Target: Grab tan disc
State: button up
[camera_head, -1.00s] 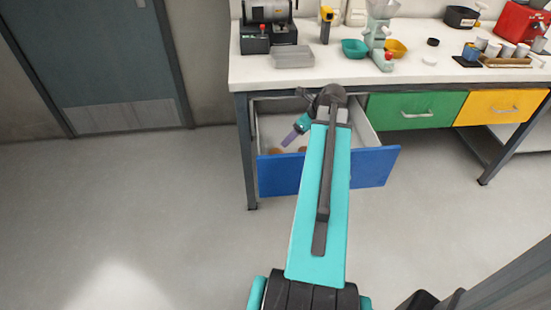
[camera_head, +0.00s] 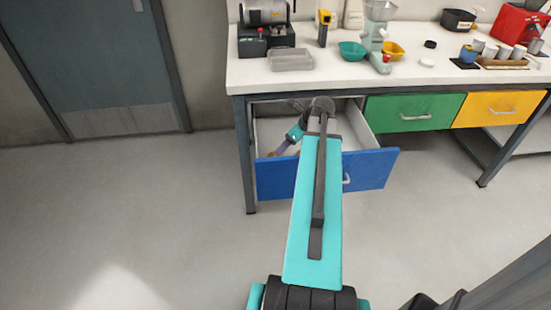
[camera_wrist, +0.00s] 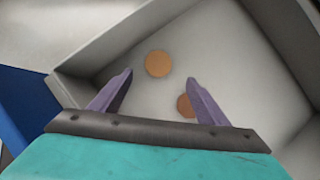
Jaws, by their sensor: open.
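Two tan discs lie flat on the floor of the open blue-fronted drawer (camera_head: 277,178). In the wrist view, one tan disc (camera_wrist: 158,63) lies near the line between the fingertips, slightly beyond them. The other tan disc (camera_wrist: 185,105) is closer and partly covered by the right finger. My gripper (camera_wrist: 159,76) has its two purple fingers spread wide with nothing between them held. In the head view, my gripper (camera_head: 282,148) reaches down into the left part of the drawer, and the discs are mostly hidden there.
The drawer's pale walls (camera_wrist: 90,62) surround the discs on the sides. The white workbench top (camera_head: 330,74) is above and behind, with a clear tray (camera_head: 291,60) near its edge. Green (camera_head: 413,112) and yellow (camera_head: 499,108) drawers to the right are shut.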

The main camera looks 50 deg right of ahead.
jog(key=shift+x, duration=2.15)
jog(key=shift+f, duration=0.1)
jog(key=shift+x, duration=2.5)
jog(key=shift+a, duration=0.15)
jog(key=c, duration=1.1)
jog(key=shift+c, duration=0.2)
notch_tip(320, 180, up, 10)
